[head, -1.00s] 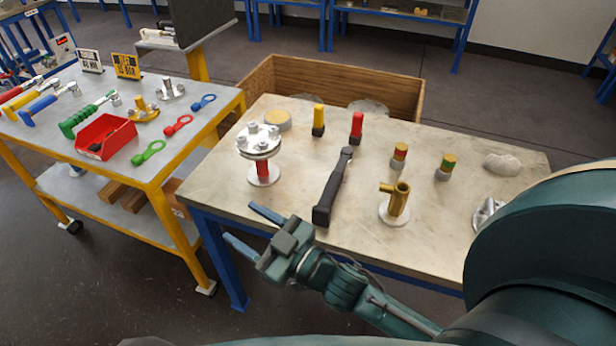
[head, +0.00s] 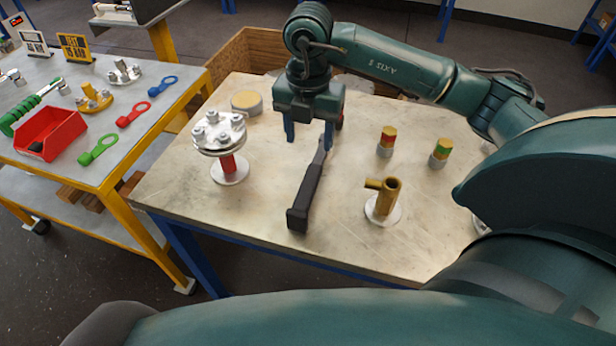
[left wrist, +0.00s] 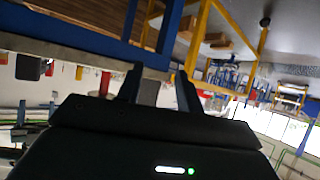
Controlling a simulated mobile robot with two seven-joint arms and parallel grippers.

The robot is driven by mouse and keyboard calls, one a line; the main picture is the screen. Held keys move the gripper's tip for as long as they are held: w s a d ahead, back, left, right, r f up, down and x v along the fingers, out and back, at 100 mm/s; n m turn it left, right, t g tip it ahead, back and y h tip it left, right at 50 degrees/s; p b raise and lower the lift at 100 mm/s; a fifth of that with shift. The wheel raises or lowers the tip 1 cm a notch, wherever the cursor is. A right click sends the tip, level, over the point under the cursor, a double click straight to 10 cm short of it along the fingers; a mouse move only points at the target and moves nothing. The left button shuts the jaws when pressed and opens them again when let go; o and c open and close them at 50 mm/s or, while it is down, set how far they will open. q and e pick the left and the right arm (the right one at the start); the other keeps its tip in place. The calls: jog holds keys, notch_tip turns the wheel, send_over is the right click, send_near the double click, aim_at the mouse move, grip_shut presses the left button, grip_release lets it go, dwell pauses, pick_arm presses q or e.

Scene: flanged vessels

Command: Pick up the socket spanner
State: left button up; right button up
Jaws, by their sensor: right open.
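The gripper partly hides the tool's far end.
A flanged vessel (head: 219,135) stands left of the tool, a brass pipe fitting (head: 386,198) right of it. Red-topped (head: 387,141) and green-topped (head: 440,152) pieces stand further right. A yellow-framed cart (head: 150,120) with a red bin (head: 50,135) is at the left.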

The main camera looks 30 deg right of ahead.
send_over(311, 176)
jog(key=f, duration=0.6)
jog(key=shift+w+f, duration=0.15)
jog(key=shift+w, duration=0.05)
jog(key=shift+s+d+f+p, duration=0.1)
jog(key=shift+f+p, duration=0.2)
jog(key=shift+f, duration=1)
jog(key=shift+s+f+p, duration=0.1)
jog(key=shift+f+p, duration=0.2)
jog(key=shift+f, duration=1)
jog(key=shift+c, duration=0.5)
jog(key=c, duration=1.1)
